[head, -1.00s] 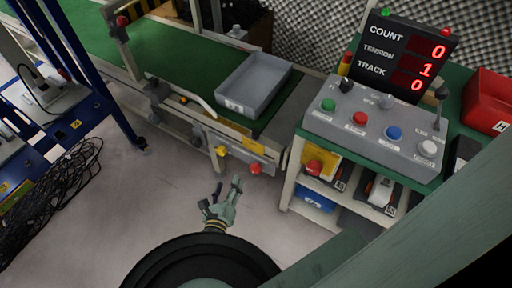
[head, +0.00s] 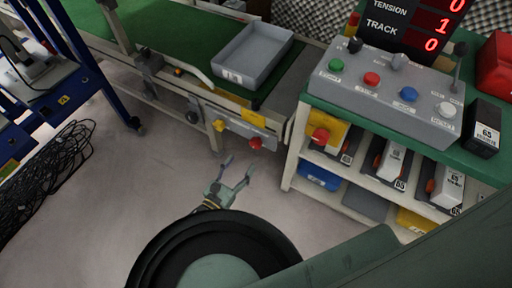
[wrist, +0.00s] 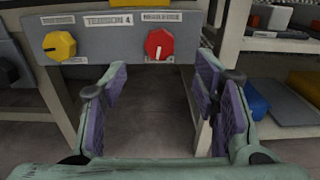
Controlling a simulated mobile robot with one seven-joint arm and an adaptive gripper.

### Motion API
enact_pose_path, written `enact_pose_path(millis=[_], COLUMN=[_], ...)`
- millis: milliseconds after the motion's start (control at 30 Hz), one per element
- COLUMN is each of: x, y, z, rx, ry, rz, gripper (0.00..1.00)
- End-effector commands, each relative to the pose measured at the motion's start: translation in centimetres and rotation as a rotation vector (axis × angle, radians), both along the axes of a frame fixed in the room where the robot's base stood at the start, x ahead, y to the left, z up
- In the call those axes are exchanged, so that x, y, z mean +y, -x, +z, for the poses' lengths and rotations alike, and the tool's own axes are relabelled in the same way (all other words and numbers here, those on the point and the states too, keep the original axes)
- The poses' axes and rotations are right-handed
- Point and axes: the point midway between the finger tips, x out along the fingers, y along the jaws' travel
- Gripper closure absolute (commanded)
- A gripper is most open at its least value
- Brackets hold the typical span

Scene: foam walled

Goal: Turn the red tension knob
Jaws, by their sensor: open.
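The red tension knob (head: 255,143) sits on a grey panel (head: 238,131) on the conveyor's side, right of a yellow knob (head: 219,125). In the wrist view the red knob (wrist: 159,44) has a white mark pointing down, and the panel label reads TENSION 4. My gripper (head: 239,168) is open and empty, just below and in front of the panel in the head view. In the wrist view its two purple-padded fingers (wrist: 163,85) are spread apart, with the red knob ahead between and above them. The knob is not touched.
A grey tray (head: 252,55) rests on the green conveyor. A control box (head: 385,95) with several buttons stands on a shelf unit (head: 300,150) at right, close to the panel. Black cables (head: 50,170) lie at left.

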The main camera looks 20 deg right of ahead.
Motion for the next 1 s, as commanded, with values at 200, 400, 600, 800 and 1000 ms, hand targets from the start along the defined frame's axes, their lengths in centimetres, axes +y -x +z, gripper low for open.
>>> enact_pose_path(millis=[200,400,600,800,1000], x=[-3.5,-5.9,-6.9,-7.0,-7.0], y=[-2.7,-4.6,-5.4,-5.5,-5.5], z=[0.1,0.0,0.0,0.0,0.0], rx=[0.000,0.001,0.003,0.003,0.003], ry=[0.004,0.002,0.000,0.000,0.000], rz=[0.001,0.001,0.002,0.003,0.002], gripper=[0.45,0.45,0.45,0.45,0.54])
